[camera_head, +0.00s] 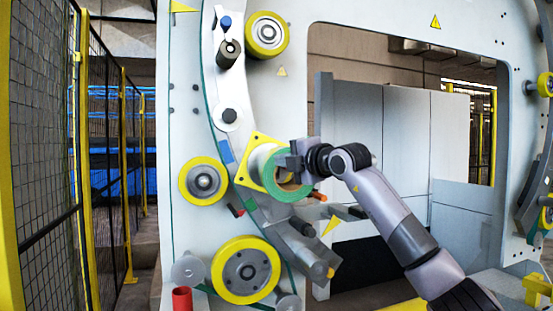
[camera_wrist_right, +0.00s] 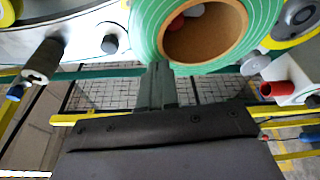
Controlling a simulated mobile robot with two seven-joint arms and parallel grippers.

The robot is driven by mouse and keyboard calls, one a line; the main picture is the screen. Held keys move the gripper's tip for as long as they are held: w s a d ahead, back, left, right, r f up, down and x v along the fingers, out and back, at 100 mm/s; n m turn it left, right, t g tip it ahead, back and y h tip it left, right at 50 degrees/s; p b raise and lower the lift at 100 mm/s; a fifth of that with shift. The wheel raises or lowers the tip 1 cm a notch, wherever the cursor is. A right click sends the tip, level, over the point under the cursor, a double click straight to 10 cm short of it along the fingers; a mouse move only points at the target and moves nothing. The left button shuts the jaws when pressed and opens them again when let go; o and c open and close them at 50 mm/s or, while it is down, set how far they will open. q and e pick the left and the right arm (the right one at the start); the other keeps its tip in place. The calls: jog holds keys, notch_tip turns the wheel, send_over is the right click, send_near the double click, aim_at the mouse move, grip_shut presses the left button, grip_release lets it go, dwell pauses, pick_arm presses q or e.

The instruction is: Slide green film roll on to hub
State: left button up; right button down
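The green film roll (camera_head: 275,187) stands in front of a yellow square plate (camera_head: 243,173) on the machine's curved arm. Its brown cardboard core faces outward. In the right wrist view the roll (camera_wrist_right: 150,22) fills the top, and red and white parts show inside its core. The hub itself is not clearly visible; the roll covers that spot. My right gripper (camera_head: 290,162) is at the roll's upper right side in the head view. In the wrist view its fingers (camera_wrist_right: 158,72) look close together, tips at the roll's edge; contact is not certain. My left gripper is not in view.
Yellow-rimmed rollers (camera_head: 203,181) (camera_head: 245,270) (camera_head: 267,35) surround the roll on the white machine frame (camera_head: 180,110). A dark cylinder (camera_head: 305,245) juts out below. A red cylinder (camera_head: 182,299) stands lower left. A mesh fence (camera_head: 45,140) is at left. The frame's opening lies to the right.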

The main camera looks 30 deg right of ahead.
jog(key=shift+s+a+f+b, duration=0.1)
jog(key=shift+s+f+b, duration=0.1)
jog(key=shift+f+b, duration=0.35)
jog(key=shift+s+a+f+b, duration=0.1)
jog(key=shift+s+f+b, duration=0.15)
jog(key=shift+b, duration=0.45)
jog(key=s+r+b, duration=0.1)
jog(key=s+b, duration=0.2)
jog(key=s, duration=0.5)
jog(key=shift+d, duration=0.15)
jog(key=shift+s, duration=0.1)
